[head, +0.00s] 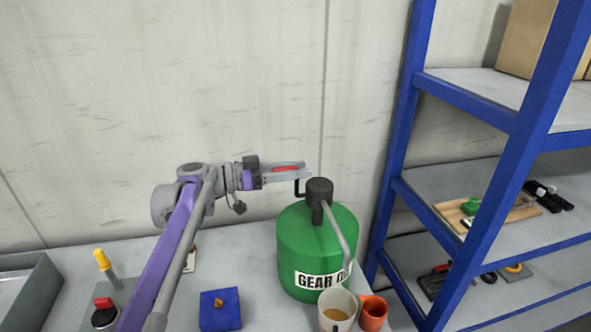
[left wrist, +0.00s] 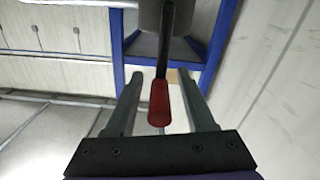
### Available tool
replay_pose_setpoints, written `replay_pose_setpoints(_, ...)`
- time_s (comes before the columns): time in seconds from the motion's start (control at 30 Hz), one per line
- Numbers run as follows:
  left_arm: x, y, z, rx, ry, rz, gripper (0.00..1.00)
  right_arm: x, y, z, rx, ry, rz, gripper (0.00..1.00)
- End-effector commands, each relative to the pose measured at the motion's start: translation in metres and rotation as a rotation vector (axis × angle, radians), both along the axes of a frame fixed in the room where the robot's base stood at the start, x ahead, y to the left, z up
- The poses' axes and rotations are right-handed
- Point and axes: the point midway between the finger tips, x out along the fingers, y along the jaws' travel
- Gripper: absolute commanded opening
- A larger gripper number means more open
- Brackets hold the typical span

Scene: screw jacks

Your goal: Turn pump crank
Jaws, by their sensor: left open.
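A green gear oil drum (head: 300,235) stands on the bench, with a dark grey pump head (head: 319,190) and a grey spout on top. The pump's black crank arm (head: 298,188) rises at the pump's left and carries a red grip (head: 288,167). My left gripper (head: 305,172) is beside the pump head, its fingers open along the red grip. In the left wrist view, the red grip (left wrist: 160,103) lies between the two open fingers (left wrist: 160,88), with a visible gap on each side. My right gripper is in neither view.
A white cup (head: 338,312) and an orange cup (head: 373,314) stand in front of the drum. A blue block (head: 220,309) and a yellow-handled lever (head: 102,260) are on the bench at left. A blue shelf rack (head: 395,220) stands close at right; the wall is behind.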

Motion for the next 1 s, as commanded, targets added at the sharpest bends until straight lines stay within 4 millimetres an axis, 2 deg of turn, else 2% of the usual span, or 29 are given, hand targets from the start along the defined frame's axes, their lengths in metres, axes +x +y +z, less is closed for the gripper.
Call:
replay_pose_setpoints(0.1,0.0,0.0001,-0.0001,0.0,0.0,0.0,0.55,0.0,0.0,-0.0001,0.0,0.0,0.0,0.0)
replay_pose_setpoints(0.13,0.0,0.0001,-0.0001,0.0,0.0,0.0,0.51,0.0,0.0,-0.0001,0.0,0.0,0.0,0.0)
replay_pose_setpoints(0.4,-0.0002,0.0003,0.0,0.0,0.0,0.0,0.02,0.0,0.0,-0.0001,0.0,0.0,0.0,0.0)
replay_pose_setpoints(0.43,-0.0002,0.0003,0.0,0.0,0.0,0.0,0.0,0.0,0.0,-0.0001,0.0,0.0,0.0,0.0)
replay_pose_setpoints(1.0,-0.0003,0.0003,0.0,0.0,0.0,-0.001,0.0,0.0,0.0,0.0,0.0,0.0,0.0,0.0)
